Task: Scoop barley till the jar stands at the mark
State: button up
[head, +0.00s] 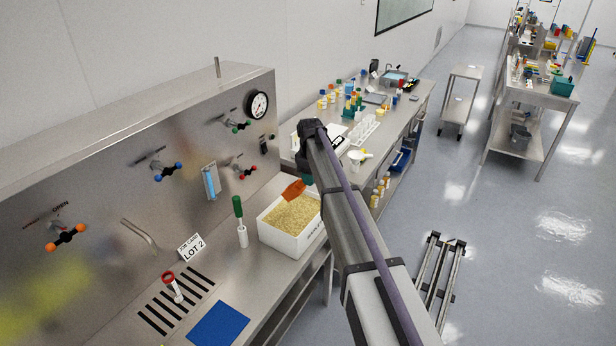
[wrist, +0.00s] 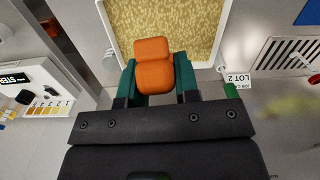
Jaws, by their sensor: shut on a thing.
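A white bin (head: 286,243) of pale barley (head: 294,214) stands on the steel bench, and the bin's rim (wrist: 102,14) and the barley (wrist: 205,22) fill the top of the wrist view. My gripper (wrist: 154,76) is shut on an orange scoop (wrist: 152,48), one teal finger on each side of it. The scoop also shows in the head view (head: 293,190), above the bin's far left part. Whether it holds grain I cannot tell.
A LOT 2 card (head: 191,248), a green-handled tool in a white holder (head: 241,234) and a blue mat (head: 219,323) share the bench. The steel panel with valves (head: 165,172) rises behind. A crowded side bench (head: 410,100) lies beyond.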

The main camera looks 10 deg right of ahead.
notch_tip(320, 180, down, 13)
jog(key=b, duration=1.2)
jog(key=shift+r+b, duration=0.2)
jog(key=shift+b, duration=0.1)
